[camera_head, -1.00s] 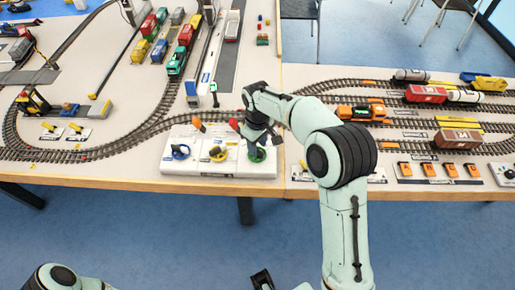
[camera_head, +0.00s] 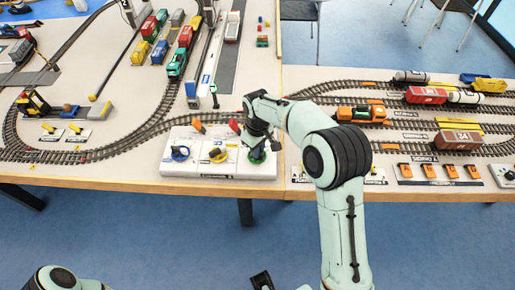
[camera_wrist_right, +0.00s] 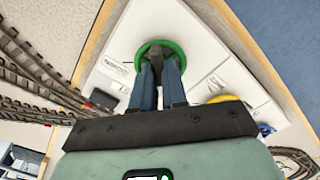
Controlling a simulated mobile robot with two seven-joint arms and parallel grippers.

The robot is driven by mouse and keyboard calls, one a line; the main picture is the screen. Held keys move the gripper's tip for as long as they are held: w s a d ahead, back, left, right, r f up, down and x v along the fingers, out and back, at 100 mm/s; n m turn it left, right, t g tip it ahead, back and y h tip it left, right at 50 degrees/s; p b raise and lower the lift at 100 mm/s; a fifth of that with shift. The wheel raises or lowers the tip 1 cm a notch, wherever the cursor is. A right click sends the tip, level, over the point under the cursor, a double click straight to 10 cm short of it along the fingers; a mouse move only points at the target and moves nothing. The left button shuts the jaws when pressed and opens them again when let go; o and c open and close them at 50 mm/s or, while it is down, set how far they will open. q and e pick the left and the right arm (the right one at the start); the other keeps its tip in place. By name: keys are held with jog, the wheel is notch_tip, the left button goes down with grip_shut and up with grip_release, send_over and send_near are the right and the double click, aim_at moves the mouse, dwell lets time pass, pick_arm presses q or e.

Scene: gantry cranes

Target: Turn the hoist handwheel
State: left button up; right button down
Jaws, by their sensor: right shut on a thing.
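The control panel (camera_head: 200,168) is a white board at the table's front edge with a blue handwheel (camera_head: 180,153), a yellow handwheel (camera_head: 218,155) and a green handwheel (camera_head: 257,156). My right gripper (camera_wrist_right: 160,65) reaches down onto the green handwheel, which also shows in the wrist view (camera_wrist_right: 177,47). Its fingers are shut on a dark grip part at the wheel and hide part of it. The label beside the green wheel is too small to read surely. A mint part of my left arm shows at the bottom left; a dark tip, possibly my left gripper (camera_head: 262,280), shows at the bottom edge.
Red and orange flags (camera_head: 198,126) stand behind the panel. Model tracks (camera_head: 140,140) curve behind it, with trains (camera_head: 360,113) to the right. Toy containers and a gantry crane stand farther back. Blue floor (camera_head: 150,235) lies in front of the table.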

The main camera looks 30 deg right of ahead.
pick_arm(q)
jog(key=shift+r, duration=0.15)
pick_arm(e)
jog(key=m+p, duration=0.1)
jog(key=m, duration=0.3)
jog(key=shift+r+m+p, duration=0.1)
jog(key=shift+m+p, duration=0.2)
jog(key=shift+p, duration=0.05)
pick_arm(q)
jog(key=shift+w+r+p, duration=0.3)
jog(key=shift+w+r, duration=0.05)
jog(key=shift+r, duration=0.4)
jog(key=shift+w+r+p, duration=0.3)
jog(key=shift+r, duration=0.45)
pick_arm(e)
jog(key=shift+m, duration=2.3)
jog(key=c, duration=1.2)
grip_release()
jog(key=shift+o, duration=0.2)
jog(key=shift+a, duration=0.1)
pick_arm(q)
jog(key=shift+w+r+p, duration=0.45)
jog(key=shift+r+p, duration=0.3)
jog(key=shift+r, duration=0.1)
pick_arm(e)
notch_tip(320, 180, up, 13)
jog(key=shift+r, duration=0.15)
